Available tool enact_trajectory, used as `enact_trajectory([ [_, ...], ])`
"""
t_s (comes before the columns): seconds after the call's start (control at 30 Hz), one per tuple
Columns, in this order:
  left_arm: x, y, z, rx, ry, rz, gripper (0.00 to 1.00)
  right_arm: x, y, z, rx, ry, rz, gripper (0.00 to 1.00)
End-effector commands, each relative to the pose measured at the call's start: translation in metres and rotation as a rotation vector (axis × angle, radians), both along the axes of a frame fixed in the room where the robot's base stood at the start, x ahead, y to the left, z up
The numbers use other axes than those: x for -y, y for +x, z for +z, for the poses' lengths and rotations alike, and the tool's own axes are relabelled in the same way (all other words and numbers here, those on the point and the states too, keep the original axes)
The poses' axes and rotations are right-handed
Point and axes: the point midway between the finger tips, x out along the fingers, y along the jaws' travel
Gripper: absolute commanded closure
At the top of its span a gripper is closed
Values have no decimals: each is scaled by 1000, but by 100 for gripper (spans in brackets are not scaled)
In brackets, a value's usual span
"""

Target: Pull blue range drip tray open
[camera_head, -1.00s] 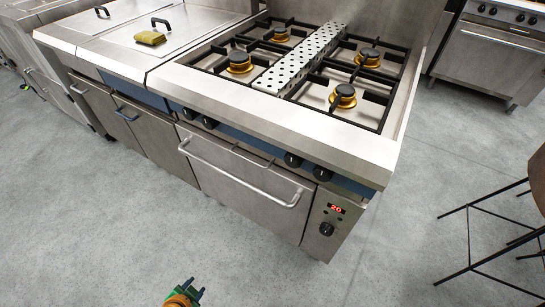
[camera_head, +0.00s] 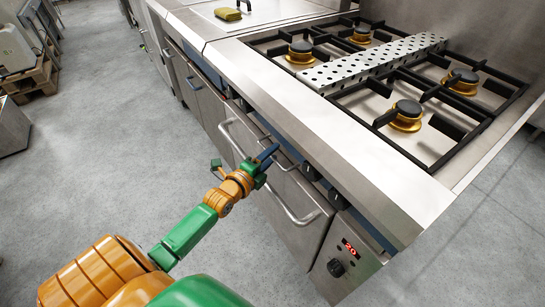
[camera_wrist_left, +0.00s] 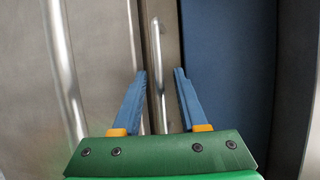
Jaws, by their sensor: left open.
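The blue-fronted range (camera_head: 345,135) has a narrow steel strip (camera_wrist_left: 168,30), which looks like the drip tray front, between its blue panel (camera_wrist_left: 228,80) and the oven door. A thin bar handle (camera_wrist_left: 157,50) runs along this strip. My left gripper (camera_head: 268,157) is at the front of the range. Its blue fingers are open in the left wrist view (camera_wrist_left: 160,80), one on each side of the bar in the picture. I cannot tell whether they touch it. The tray appears closed. My right gripper is not in view.
The oven door handle (camera_head: 268,188) runs below the strip. Black knobs line the blue panel, and a red display (camera_head: 350,247) sits at the lower right. Burners and a perforated steel strip (camera_head: 375,62) are on top.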

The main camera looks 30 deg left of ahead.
Motion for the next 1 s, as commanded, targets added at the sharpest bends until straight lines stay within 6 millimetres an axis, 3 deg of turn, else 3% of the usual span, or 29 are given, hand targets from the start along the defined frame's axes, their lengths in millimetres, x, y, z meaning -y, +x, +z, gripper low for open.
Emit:
enact_trajectory([
  [0.23,0,1,0,-1,0,0,58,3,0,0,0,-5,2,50],
  [0.4,0,1,0,-2,0,0,100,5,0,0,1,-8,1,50],
  [1.0,0,1,-1,-2,-1,-1,100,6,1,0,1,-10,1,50],
])
